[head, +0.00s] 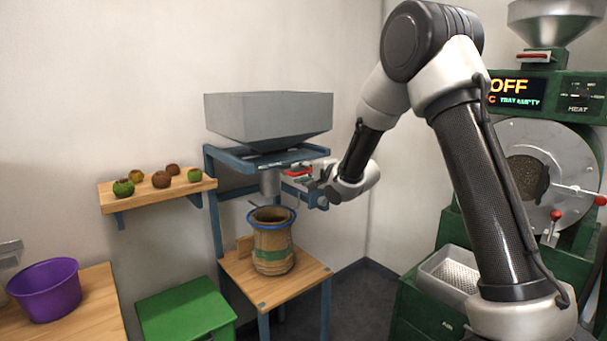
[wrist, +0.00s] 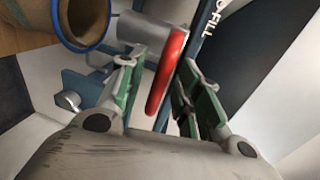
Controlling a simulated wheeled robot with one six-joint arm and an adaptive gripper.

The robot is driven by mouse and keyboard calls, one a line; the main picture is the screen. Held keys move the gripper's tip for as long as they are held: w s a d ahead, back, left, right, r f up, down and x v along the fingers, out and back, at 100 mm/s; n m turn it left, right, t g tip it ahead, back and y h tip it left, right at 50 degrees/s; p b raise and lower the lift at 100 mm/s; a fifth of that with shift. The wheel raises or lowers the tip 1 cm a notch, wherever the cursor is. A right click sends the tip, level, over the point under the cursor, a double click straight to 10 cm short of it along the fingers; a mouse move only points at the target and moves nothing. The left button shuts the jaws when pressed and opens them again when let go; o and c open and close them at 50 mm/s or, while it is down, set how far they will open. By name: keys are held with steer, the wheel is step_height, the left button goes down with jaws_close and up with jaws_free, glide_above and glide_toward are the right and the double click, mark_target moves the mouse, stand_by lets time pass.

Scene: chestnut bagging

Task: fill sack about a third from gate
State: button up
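The burlap sack (head: 273,246) with a green band stands upright on a small wooden stand, its mouth held open by a blue ring. It is below the spout (head: 269,184) of the grey hopper (head: 268,118). The wrist view shows the sack mouth (wrist: 85,18) with brown inside; its fill level cannot be told. The gate's red handle (head: 298,172) sticks out beside the spout. My gripper (head: 313,176) is at this handle. In the wrist view the red handle (wrist: 167,72) lies between my green-padded fingers, which are apart, with a gap on the left side.
A blue frame (head: 214,215) carries the hopper. A wall shelf (head: 150,192) holds several round fruits or burrs. A purple bowl (head: 45,290) sits on a table at left, a green box (head: 185,310) on the floor. A green roaster (head: 570,240) reading OFF stands at right.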

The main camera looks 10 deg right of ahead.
steer(key=v, duration=1.2)
